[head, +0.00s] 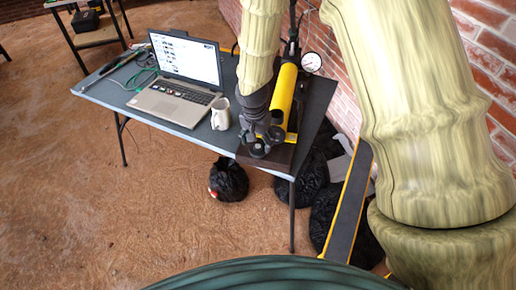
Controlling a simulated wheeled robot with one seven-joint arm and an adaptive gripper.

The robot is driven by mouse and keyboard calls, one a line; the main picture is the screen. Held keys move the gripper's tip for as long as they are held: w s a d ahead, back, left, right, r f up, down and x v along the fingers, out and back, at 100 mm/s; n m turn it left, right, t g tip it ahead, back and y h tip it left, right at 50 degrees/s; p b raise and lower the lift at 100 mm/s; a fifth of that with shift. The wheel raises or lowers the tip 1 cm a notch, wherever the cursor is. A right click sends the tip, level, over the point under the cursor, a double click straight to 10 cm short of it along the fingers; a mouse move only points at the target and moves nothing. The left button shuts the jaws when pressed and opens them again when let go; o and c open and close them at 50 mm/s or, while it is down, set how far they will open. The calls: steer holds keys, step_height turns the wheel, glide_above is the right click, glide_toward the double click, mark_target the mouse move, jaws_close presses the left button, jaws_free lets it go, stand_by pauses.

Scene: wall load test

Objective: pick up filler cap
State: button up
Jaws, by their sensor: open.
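My gripper (262,142) is dark grey and points down over the front end of the yellow hand pump (283,97), at the right of the table. Its jaws are open, low above the dark base board (272,157) the pump stands on. I cannot clearly make out the filler cap; small dark parts around the fingertips blend with the gripper, and my arm and gripper hide part of the pump's front. I cannot tell whether the fingers touch anything.
On the grey table (180,126) stand a white mug (220,114) close left of my gripper and an open laptop (182,75). A round gauge (311,62) is behind the pump. Black bags (229,181) lie on the floor, and a brick wall (345,90) is at right.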

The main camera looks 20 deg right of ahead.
mark_target(258, 147)
steer(key=shift+w+f+p, duration=0.25)
steer(key=shift+f+p, duration=0.1)
steer(key=shift+f, duration=0.3)
steer(key=shift+w+f+p, duration=0.25)
steer(key=shift+f+p, duration=0.1)
steer(key=shift+f, duration=0.3)
steer(key=shift+w+d+f, duration=0.1)
steer(key=shift+f, duration=0.5)
steer(key=shift+w+d+f, duration=0.1)
steer(key=shift+f, duration=0.5)
steer(key=c, duration=0.7)
